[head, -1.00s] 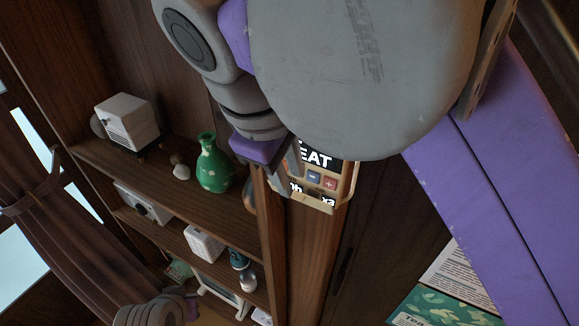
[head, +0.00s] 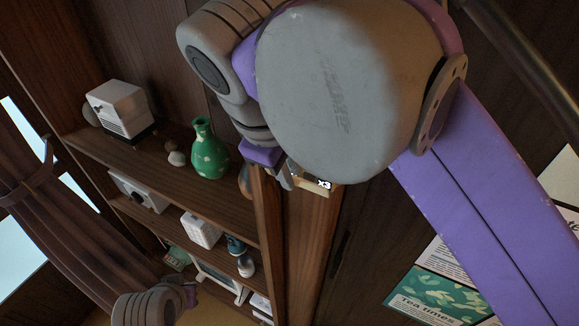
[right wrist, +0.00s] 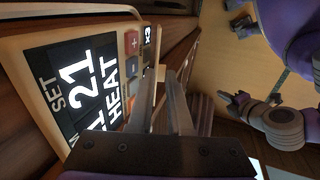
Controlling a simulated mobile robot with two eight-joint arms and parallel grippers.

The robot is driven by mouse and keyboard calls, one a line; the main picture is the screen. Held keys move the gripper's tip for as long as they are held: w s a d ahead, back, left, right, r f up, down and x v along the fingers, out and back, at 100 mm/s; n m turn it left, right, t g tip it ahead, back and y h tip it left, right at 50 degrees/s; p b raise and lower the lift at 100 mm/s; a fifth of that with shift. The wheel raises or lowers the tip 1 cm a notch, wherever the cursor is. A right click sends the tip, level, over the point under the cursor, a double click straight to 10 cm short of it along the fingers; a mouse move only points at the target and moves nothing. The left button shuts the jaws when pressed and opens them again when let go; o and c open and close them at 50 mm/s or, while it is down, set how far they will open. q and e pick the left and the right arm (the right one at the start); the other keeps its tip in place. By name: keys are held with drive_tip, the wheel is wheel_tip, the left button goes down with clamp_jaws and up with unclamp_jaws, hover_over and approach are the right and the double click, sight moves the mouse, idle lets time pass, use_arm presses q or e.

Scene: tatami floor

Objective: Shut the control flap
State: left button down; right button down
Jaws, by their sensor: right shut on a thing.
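The beige control panel (right wrist: 85,85) fills the left of the right wrist view, its dark display reading "SET", "21" and "HEAT" beside grey and red buttons. In the head view only a lower corner of the panel (head: 312,185), with "x3", shows below my right arm. My right gripper (right wrist: 177,78) is at the panel's near edge, its fingers close together on the beige control flap (right wrist: 151,98), which is mostly hidden by them. The flap stands out from the panel, and its exact angle is unclear. My left gripper (head: 190,296) is at the bottom of the head view, fingers unclear.
Wooden shelves (head: 160,175) stand left of the panel, holding a green vase (head: 209,150), a white box (head: 120,108) and other small items. Posters (head: 440,290) hang at lower right. A curtain (head: 50,215) hangs at far left.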

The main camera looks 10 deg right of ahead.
drive_tip(key=shift+w+d+r+g+y, duration=0.15)
drive_tip(key=shift+w+d+g+y, duration=0.05)
drive_tip(key=shift+w+g+y, duration=0.25)
drive_tip(key=shift+s, duration=0.1)
